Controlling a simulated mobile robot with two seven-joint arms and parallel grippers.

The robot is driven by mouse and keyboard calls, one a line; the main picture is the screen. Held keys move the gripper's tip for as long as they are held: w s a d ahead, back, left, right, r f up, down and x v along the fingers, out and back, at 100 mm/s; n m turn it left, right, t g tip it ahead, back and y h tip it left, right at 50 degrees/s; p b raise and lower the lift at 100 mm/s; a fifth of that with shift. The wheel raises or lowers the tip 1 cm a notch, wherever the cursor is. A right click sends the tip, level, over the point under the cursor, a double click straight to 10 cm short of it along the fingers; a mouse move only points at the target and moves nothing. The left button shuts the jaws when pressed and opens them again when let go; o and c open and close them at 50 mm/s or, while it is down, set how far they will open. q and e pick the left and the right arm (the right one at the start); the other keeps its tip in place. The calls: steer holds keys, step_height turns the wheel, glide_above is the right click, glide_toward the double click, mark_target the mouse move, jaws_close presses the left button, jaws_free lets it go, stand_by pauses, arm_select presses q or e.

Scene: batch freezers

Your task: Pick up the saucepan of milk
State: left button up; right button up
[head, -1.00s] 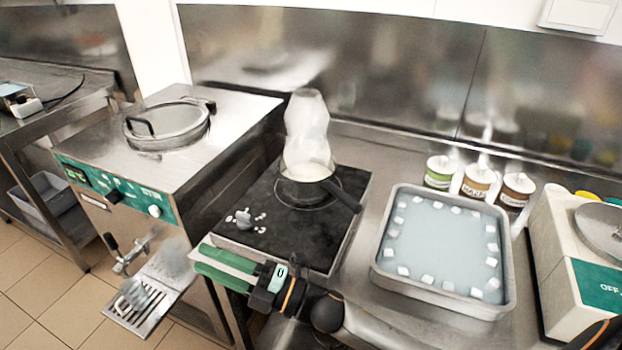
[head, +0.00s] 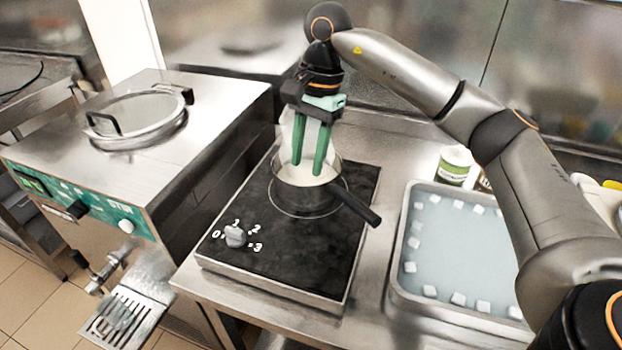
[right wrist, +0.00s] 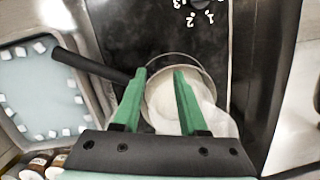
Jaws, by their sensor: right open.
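The saucepan of milk (head: 306,197) stands on the black hotplate (head: 262,245), white milk inside, steam rising above it. Its dark handle (head: 356,204) points toward the lower right in the head view. My right gripper (head: 307,168) points down with its green fingers open and empty, in front of or over the pan's mouth. In the right wrist view the open fingers (right wrist: 163,72) lie across the saucepan (right wrist: 172,100), with the handle (right wrist: 88,64) running off to the left, outside the fingers. I cannot tell their exact height. My left gripper does not show.
An ice-water tray (head: 400,262) stands right of the hotplate. A tub with a green label (head: 454,166) is behind it. The batch freezer (head: 185,160) with a round lid is at the left. A knob (head: 235,236) sits on the hotplate's front corner.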

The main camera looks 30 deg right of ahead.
mark_target(331, 183)
steer(key=d+r+h, duration=0.2)
steer(key=d+r, duration=0.1)
steer(key=d, duration=0.3)
steer(key=f, duration=0.6)
steer(key=shift+w+f, duration=0.25)
steer(key=shift+w, duration=0.1)
steer(key=shift+s+a+f, duration=0.1)
steer(key=shift+f, duration=1.35)
steer(key=shift+s+a+f, duration=0.1)
steer(key=shift+f, duration=1.3)
jaws_close()
steer(key=shift+f, duration=0.1)
steer(key=shift+a, duration=0.1)
